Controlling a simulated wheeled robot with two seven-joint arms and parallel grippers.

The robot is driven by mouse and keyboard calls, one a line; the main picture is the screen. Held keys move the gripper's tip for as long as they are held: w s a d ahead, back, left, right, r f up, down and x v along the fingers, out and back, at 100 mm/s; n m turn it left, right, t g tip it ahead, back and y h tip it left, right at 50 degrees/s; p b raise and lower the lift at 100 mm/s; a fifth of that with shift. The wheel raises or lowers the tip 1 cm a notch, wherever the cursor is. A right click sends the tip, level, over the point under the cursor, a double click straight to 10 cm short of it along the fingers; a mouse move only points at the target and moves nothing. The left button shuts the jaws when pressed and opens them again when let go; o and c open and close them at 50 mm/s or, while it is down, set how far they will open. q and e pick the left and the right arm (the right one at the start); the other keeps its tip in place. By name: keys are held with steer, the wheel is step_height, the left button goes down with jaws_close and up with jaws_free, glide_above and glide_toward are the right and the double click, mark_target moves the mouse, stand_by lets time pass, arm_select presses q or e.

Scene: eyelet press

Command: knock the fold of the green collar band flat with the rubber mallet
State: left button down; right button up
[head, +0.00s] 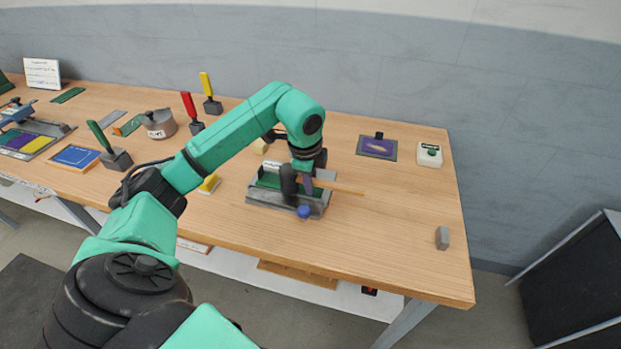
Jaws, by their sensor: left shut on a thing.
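My left gripper (307,182) points down over a grey press fixture (262,199) near the middle of the table. It is shut on the wooden handle of the rubber mallet (345,188), which sticks out to the right. The mallet's dark head (289,181) is left of the fingers, over the fixture. The green collar band (268,181) lies in the fixture, partly hidden by the mallet head and gripper. I cannot tell whether the head touches the band or whether its fold is flat. My right gripper is out of view.
A blue knob (303,211) sits at the fixture's front. A yellow-topped block (209,184) is left of it. Red (189,104), yellow (206,85) and green-handled (100,137) tools stand farther left. A grey block (442,238) is at the right; the table around it is clear.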

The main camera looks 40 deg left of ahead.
arm_select(q)
steer(key=p+v, duration=0.3)
steer(key=w+p+v, duration=0.1)
steer(key=p+v, duration=0.2)
steer(key=shift+w+a+r, duration=0.1)
steer(key=shift+a+r, duration=0.05)
steer(key=shift+r, duration=0.3)
steer(key=shift+f, duration=0.2)
